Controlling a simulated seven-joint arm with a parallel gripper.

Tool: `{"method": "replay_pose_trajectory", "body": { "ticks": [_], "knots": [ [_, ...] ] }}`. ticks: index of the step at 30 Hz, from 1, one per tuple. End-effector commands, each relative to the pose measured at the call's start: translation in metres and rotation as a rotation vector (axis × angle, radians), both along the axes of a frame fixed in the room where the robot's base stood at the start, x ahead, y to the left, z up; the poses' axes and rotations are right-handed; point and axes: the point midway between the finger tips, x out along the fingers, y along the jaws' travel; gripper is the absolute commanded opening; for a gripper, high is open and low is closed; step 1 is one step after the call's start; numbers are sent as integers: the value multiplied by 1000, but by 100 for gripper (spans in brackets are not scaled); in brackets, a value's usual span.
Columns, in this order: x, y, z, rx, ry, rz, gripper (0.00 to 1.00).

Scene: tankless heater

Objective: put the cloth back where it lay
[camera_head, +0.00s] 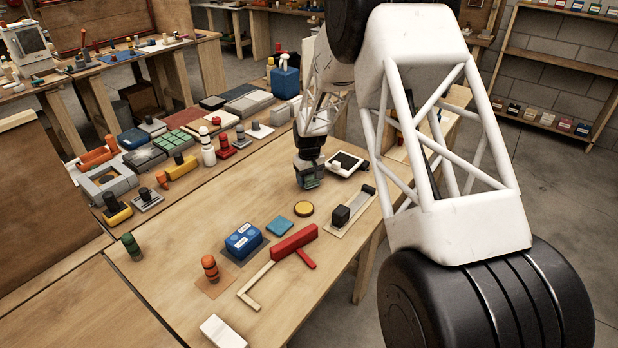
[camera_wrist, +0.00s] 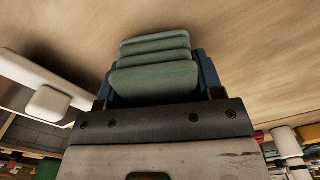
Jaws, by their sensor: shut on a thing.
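My gripper (camera_head: 309,182) is over the far right part of the wooden bench, pointing down. It is shut on a green, ridged thing (camera_wrist: 153,62) that looks like the folded cloth; blue parts show at its sides in the wrist view. In the head view it is a small green-blue shape (camera_head: 312,183) under the gripper, close to the bench top. I cannot tell whether it touches the wood. Its underside is hidden.
A white-framed dark panel (camera_head: 346,163) stands just right of the gripper. A yellow disc (camera_head: 304,209), a flat blue square (camera_head: 279,225), a black block on a strip (camera_head: 341,216) and a red bar (camera_head: 294,242) lie nearer. Bare wood (camera_head: 262,190) is left of the gripper.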

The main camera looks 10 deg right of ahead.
Motion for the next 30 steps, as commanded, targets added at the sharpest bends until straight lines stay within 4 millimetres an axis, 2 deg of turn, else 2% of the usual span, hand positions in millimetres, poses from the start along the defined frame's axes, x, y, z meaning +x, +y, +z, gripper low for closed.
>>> {"method": "replay_pose_trajectory", "body": {
  "ticks": [30],
  "knots": [
    [0,0,-11,0,0,0,17]
  ]
}}
